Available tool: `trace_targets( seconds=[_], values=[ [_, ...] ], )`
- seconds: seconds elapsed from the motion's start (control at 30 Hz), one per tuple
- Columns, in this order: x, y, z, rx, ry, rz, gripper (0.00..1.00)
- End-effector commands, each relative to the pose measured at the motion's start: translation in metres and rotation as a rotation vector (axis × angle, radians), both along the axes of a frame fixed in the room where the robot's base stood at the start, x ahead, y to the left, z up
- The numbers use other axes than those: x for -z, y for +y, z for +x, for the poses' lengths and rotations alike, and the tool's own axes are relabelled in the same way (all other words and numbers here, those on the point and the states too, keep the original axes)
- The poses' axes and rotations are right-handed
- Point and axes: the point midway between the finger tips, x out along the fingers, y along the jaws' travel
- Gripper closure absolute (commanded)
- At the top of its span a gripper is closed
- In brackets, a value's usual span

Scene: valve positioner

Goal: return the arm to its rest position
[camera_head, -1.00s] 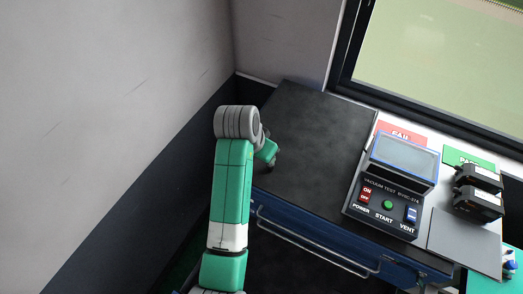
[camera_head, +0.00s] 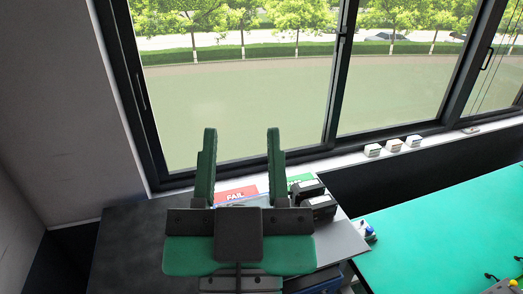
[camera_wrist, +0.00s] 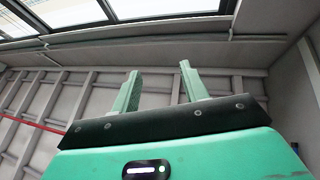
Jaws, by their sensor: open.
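My gripper (camera_head: 240,165) is raised in front of the head camera, with its two green fingers pointing up and set well apart. It is open, and nothing shows between the fingers. In the wrist view my gripper (camera_wrist: 158,88) also shows two spread, empty fingers, against a wall and ceiling beams. In the head view the gripper's body hides most of the vacuum test box and part of the dark bench (camera_head: 125,250).
A red FAIL card (camera_head: 236,195), part of a green card (camera_head: 299,179) and dark stacked devices (camera_head: 316,200) lie behind the gripper. A green table (camera_head: 440,235) is at right. Small white boxes (camera_head: 393,146) stand on the sill below the window (camera_head: 240,100).

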Motion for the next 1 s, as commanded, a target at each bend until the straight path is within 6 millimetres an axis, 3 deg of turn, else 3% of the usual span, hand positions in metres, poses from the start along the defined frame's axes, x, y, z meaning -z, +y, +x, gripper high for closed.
trace_targets(
  seconds=[0.03,0.13,0.5,0.67,0.9,1.0],
  values=[
    [-0.013,-0.012,-0.018,0.030,-0.062,-0.007,0.56],
    [-0.027,-0.024,-0.038,0.062,-0.130,-0.018,0.56],
    [-0.032,-0.025,-0.041,0.066,-0.143,-0.020,0.56],
    [-0.082,-0.025,-0.041,0.062,-0.142,-0.016,0.56],
    [-0.197,-0.023,-0.041,0.049,-0.140,-0.004,0.56],
    [-0.222,-0.023,-0.041,0.046,-0.140,0.000,0.56]
  ],
)
